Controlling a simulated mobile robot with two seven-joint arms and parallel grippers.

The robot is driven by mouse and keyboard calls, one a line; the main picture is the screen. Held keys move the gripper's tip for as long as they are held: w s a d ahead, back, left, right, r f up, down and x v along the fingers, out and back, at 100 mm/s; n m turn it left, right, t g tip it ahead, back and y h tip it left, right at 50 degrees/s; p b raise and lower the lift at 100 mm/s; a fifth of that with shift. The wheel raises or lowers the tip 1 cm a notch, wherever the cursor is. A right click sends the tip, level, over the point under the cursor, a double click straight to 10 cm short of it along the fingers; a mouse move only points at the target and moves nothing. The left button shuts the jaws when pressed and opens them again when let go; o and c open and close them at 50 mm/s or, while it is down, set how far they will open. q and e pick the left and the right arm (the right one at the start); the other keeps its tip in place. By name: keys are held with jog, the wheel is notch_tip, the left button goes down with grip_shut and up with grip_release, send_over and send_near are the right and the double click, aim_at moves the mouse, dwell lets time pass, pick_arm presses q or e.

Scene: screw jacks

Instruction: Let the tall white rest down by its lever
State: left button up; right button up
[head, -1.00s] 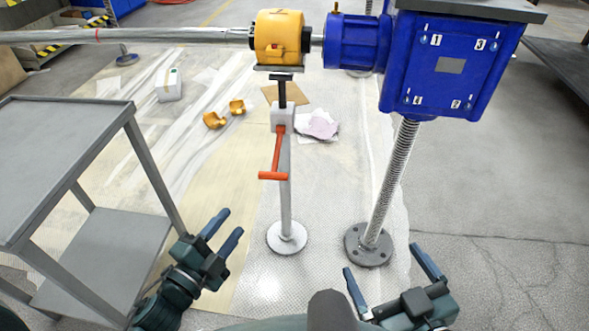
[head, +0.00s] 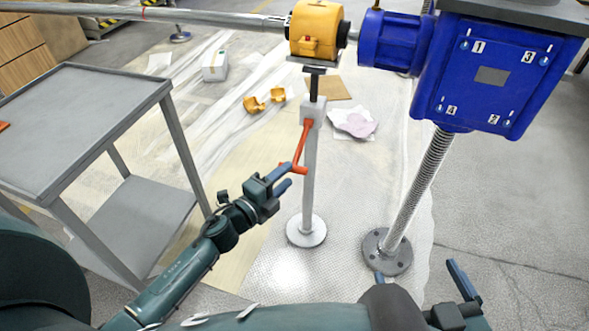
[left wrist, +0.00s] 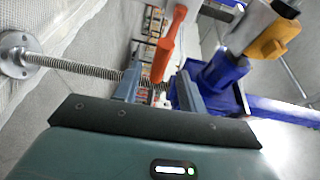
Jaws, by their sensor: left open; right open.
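The tall white rest (head: 309,185) stands upright on its round base, its dark top (head: 315,82) under the yellow housing (head: 318,30). Its orange-red lever (head: 302,146) hangs down from the collar to a short crossbar. My left gripper (head: 285,177) is open at the lever's lower end. In the left wrist view the lever (left wrist: 169,45) reaches down between the open fingers (left wrist: 158,90); I cannot tell whether they touch it. My right gripper (head: 420,277) is open and empty at the bottom right, away from the rest.
A blue gearbox (head: 490,75) on a threaded post (head: 421,185) stands right of the rest. A grey two-level cart (head: 80,115) is at the left. Yellow shells (head: 265,101), a white box (head: 215,66) and paper (head: 354,123) lie on the floor sheet. A long pipe (head: 150,14) runs left from the housing.

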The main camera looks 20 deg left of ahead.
aim_at(294, 169)
pick_arm(q)
jog(key=shift+x, duration=2.15)
jog(key=shift+c, duration=0.2)
grip_shut()
